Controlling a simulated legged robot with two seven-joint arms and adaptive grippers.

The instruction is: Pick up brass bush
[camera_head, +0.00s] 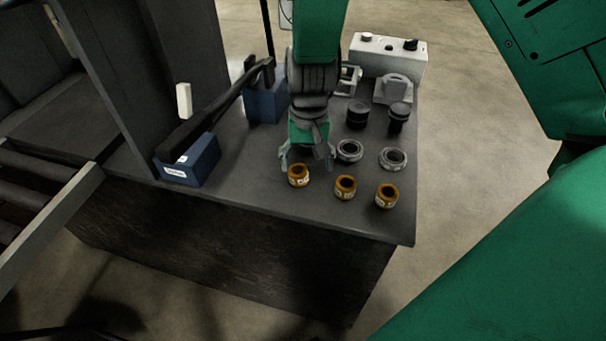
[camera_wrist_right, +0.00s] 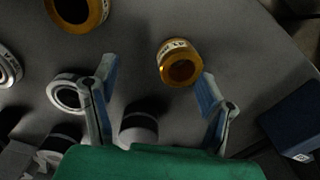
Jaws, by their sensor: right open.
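Three brass bushes with pale labels stand in a row near the bench's front edge: a left one (camera_head: 298,176), a middle one (camera_head: 345,187) and a right one (camera_head: 387,196). My right gripper (camera_head: 306,163) is open and low over the bench, just behind the left bush. In the right wrist view, a brass bush (camera_wrist_right: 180,66) lies just beyond the open gripper (camera_wrist_right: 155,85), closer to the right-hand finger. Another brass bush (camera_wrist_right: 82,10) is at the top left there. No bush is held. My left gripper is not in view.
Two metal rings (camera_head: 349,150) (camera_head: 392,158) and two black cylinders (camera_head: 357,115) (camera_head: 398,118) stand behind the bushes. A dark shaft (camera_head: 225,105) rests on blue blocks (camera_head: 188,160) at left. A white control box (camera_head: 388,58) is at the back. The front bench strip (camera_head: 255,190) is clear.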

